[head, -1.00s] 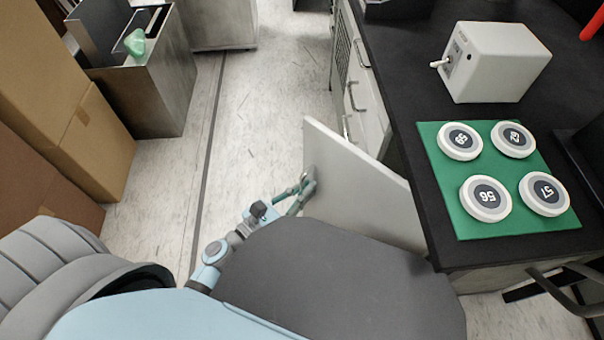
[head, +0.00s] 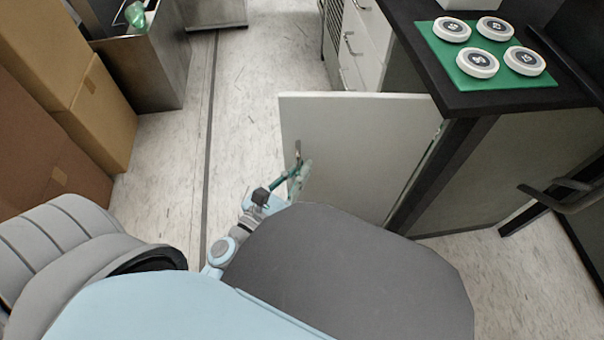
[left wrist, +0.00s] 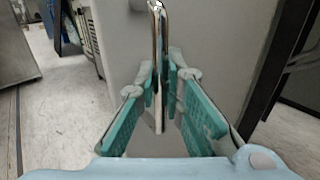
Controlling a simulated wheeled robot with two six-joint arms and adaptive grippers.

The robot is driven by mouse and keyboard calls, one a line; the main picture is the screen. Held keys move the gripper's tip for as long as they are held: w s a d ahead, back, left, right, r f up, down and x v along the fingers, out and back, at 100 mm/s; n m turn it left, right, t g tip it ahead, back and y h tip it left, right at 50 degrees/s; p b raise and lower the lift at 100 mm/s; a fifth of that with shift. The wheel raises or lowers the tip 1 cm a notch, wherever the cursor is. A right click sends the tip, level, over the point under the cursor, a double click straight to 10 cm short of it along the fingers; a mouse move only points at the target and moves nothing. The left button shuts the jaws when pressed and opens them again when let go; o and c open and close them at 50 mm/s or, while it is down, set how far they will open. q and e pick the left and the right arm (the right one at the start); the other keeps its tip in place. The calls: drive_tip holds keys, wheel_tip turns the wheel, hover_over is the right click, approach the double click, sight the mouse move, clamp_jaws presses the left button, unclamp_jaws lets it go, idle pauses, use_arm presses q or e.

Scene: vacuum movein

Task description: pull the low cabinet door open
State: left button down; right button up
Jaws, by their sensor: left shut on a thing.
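The low cabinet door (head: 350,140) is a pale panel that stands swung wide open, out from the black-topped cabinet. My left gripper (head: 300,172) is at the door's outer side, near its free edge. In the left wrist view the metal bar handle (left wrist: 158,60) runs upright between the teal finger pads of my left gripper (left wrist: 162,100), which are shut on it. The door face (left wrist: 205,50) fills the background there. My right gripper does not show in either view.
The black counter (head: 490,95) carries a green mat (head: 463,77) with several round white discs. Drawers (head: 365,35) stand behind the door. Cardboard boxes (head: 105,115) and a grey metal bin (head: 150,75) line the left. The floor strip (head: 240,110) between is clear.

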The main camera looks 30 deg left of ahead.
use_arm(q)
drive_tip(key=shift+s, duration=0.1)
idle(0.3)
drive_tip(key=c, duration=2)
unclamp_jaws()
drive_tip(key=shift+o, duration=0.2)
drive_tip(key=shift+s, duration=0.15)
drive_tip(key=s+a, duration=0.1)
drive_tip(key=s, duration=0.7)
drive_tip(key=shift+f, duration=0.15)
